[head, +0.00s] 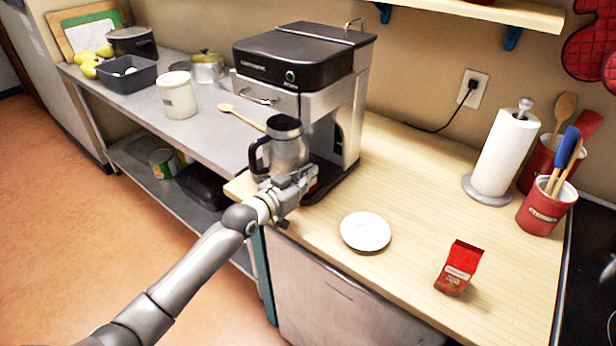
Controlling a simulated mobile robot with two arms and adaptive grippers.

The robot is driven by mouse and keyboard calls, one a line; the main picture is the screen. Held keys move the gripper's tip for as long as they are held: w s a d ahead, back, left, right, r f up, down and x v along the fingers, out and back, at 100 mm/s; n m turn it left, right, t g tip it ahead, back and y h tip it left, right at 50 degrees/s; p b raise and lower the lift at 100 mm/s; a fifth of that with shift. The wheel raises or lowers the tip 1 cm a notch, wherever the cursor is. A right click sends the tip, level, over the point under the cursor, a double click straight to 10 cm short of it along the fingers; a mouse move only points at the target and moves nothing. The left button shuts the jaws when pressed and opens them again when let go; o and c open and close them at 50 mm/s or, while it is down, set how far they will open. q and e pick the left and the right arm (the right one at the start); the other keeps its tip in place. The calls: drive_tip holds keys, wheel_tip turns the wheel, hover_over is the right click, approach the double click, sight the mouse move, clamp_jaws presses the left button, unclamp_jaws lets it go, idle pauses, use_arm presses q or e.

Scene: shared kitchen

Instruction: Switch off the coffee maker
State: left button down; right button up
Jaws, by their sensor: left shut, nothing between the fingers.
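The coffee maker (300,62), black on top with silver sides, stands at the left end of the wooden counter. A small round green-lit button (290,76) shows on its upper front. A steel mug with a black handle (288,146) stands upright at its front. My left gripper (306,178) is shut and empty, low at the front of the machine, just in front of the mug's lower part. It hides the mug's bottom and part of the machine's base. I cannot tell whether it touches either. My right gripper is not clearly visible.
A paper towel roll (503,152) and red utensil crocks (546,210) stand farther right. A black cord runs to the wall outlet (472,88).

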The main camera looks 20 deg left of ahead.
use_arm(q)
drive_tip(key=shift+f, duration=0.4)
